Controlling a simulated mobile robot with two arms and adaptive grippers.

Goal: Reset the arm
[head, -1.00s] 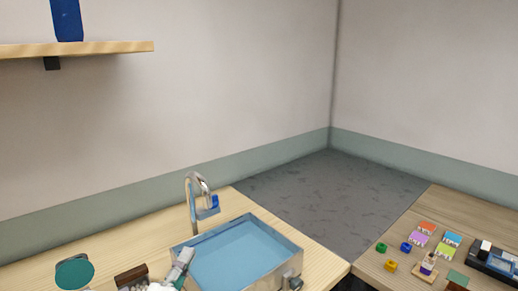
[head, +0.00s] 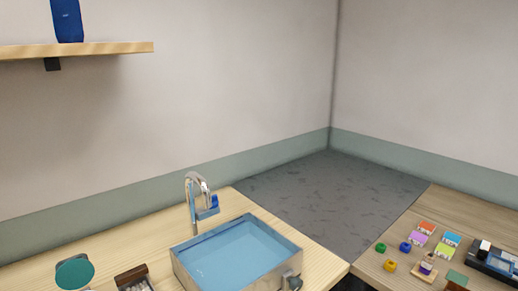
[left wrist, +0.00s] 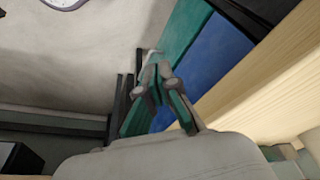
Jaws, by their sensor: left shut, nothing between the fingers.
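My left gripper (left wrist: 158,90) shows in the left wrist view, its fingers together with nothing between them. Behind it are a teal panel (left wrist: 185,35) and a blue panel (left wrist: 215,60), and it looks apart from both. The left gripper does not show in the head view now. My right gripper is in neither view.
In the head view a metal sink (head: 283,262) with blue water and a tap (head: 192,200) stands on the wooden counter. A small dark brown box (head: 132,274) and a green round object (head: 74,272) are at its left. Small coloured blocks (head: 421,233) lie on the right table.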

